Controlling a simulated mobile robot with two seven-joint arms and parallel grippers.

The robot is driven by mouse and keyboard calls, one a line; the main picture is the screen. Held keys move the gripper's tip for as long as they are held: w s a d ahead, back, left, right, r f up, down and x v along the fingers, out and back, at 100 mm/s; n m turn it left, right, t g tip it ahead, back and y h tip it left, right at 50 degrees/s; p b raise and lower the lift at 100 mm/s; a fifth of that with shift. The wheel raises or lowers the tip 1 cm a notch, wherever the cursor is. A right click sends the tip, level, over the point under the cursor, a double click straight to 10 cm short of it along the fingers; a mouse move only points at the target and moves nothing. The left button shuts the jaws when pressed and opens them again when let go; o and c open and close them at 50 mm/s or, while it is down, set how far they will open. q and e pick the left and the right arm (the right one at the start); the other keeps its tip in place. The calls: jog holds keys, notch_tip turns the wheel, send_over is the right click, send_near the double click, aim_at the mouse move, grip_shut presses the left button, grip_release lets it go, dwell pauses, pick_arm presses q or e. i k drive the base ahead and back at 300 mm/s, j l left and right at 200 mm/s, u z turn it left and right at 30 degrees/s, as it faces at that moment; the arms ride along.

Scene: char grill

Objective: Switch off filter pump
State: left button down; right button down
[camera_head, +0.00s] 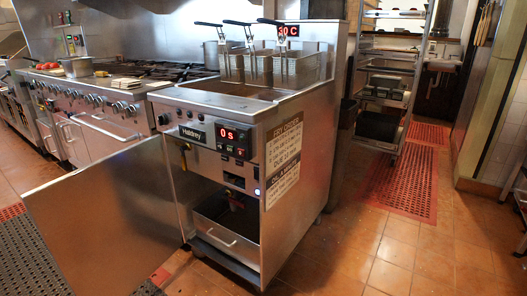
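The fryer (300,185) is a steel cabinet in the middle of the head view, with its front door (105,215) swung open to the left. Its upper panel carries a red display (233,134) reading "0 s". Inside the open front, below that display, is a small dark control plate (234,181) with a lit bluish-white round button (257,191) beside it. No label naming the filter pump is legible, and I cannot tell the switch position. Neither gripper is recognisable.
Several fry baskets (258,68) hang over the fryer top. A range (105,110) stands at the left behind the door. A tray rack (388,95) stands at the back right. Red mats (405,185) lie on the tiles. Dark, unclear parts (520,190) show at the right edge.

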aim_at(256, 171)
jog(key=i+j, duration=0.15)
jog(key=j, duration=0.2)
jog(key=i+j, duration=0.15)
jog(key=j, duration=0.15)
jog(key=i+j, duration=0.15)
jog(key=j, duration=0.2)
jog(key=i+j, duration=0.15)
jog(key=j, duration=0.2)
jog(key=i+j, duration=0.15)
jog(key=j, duration=0.2)
jog(key=l+z, duration=0.05)
